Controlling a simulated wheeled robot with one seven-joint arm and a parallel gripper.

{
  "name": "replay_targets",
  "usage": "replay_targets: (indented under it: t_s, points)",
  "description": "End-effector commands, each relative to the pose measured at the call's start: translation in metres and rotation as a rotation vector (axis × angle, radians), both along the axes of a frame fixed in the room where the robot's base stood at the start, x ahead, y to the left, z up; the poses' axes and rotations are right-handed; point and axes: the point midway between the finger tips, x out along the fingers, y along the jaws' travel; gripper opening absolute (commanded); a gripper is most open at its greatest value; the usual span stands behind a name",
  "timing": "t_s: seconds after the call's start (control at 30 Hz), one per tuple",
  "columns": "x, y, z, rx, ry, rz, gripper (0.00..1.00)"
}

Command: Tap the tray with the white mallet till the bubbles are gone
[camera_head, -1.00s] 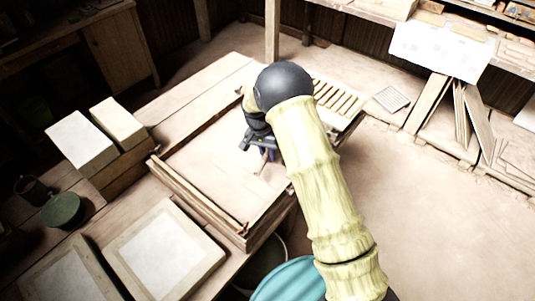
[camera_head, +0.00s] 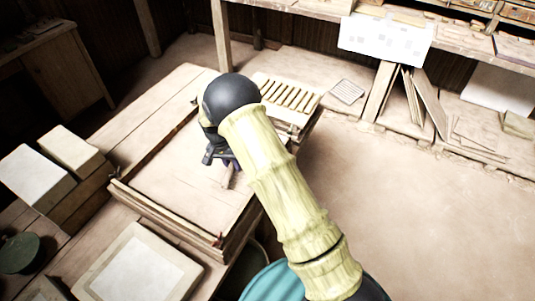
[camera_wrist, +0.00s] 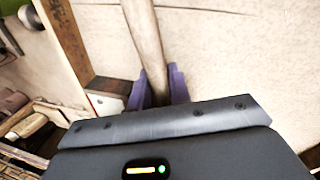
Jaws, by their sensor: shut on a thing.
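My gripper (camera_head: 228,163) hangs over the inside of a large wooden-rimmed tray (camera_head: 165,208) on the bench in the head view. Its purple fingers (camera_wrist: 157,88) are shut on a pale wooden handle (camera_wrist: 144,35), which runs up and out of the wrist view. A short piece of the handle (camera_head: 227,178) also shows below the gripper in the head view. I take it for the mallet's handle; no white mallet head can be made out. The tray's floor is pale and flat, and I can make out no bubbles on it.
A slatted rack (camera_head: 286,100) stands behind the tray. White-topped blocks (camera_head: 35,178) are at the left, and a wood-framed white slab (camera_head: 140,270) is in front. A teal tub (camera_head: 270,283) is on the floor below. Open floor lies to the right.

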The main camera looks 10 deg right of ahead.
Motion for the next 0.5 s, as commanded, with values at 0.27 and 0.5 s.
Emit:
replay_targets:
  t_s: [0.27,0.5]
  points:
    - [0.0,0.0,0.041,0.001,-0.002,-0.001,0.0]
    - [0.0,0.0,0.048,0.0,0.0,-0.001,0.0]
